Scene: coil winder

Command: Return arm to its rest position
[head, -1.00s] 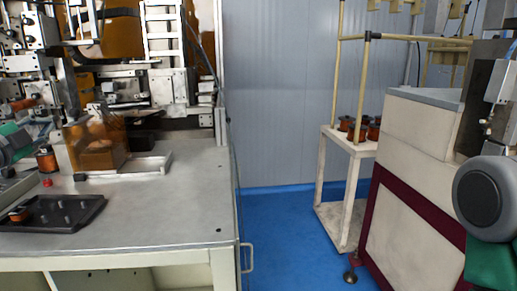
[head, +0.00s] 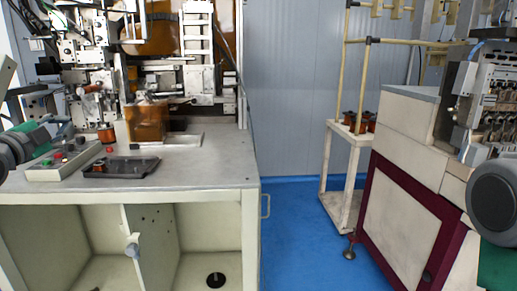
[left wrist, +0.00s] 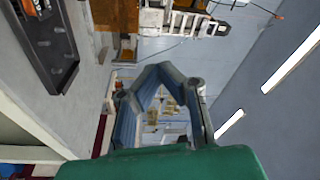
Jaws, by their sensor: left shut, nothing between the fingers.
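My left arm comes in at the left edge of the head view, grey and green. Its gripper (head: 48,128) is small there, above the table's left end beside the button box. In the left wrist view the two blue-grey fingers (left wrist: 158,72) come together at the tips with nothing between them. The black tray (head: 145,170) with pegs and a copper spool (head: 99,164) lies on the table, apart from the gripper. It also shows at top left in the left wrist view. My right arm shows at the right edge; its gripper is not visible.
A coil winding machine stands at the back of the table (head: 200,178). A button box (head: 62,163) sits at its left end. A white rack (head: 345,138) carries several copper spools. A cream and maroon cabinet (head: 400,205) stands at right. Blue floor (head: 300,240) between is clear.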

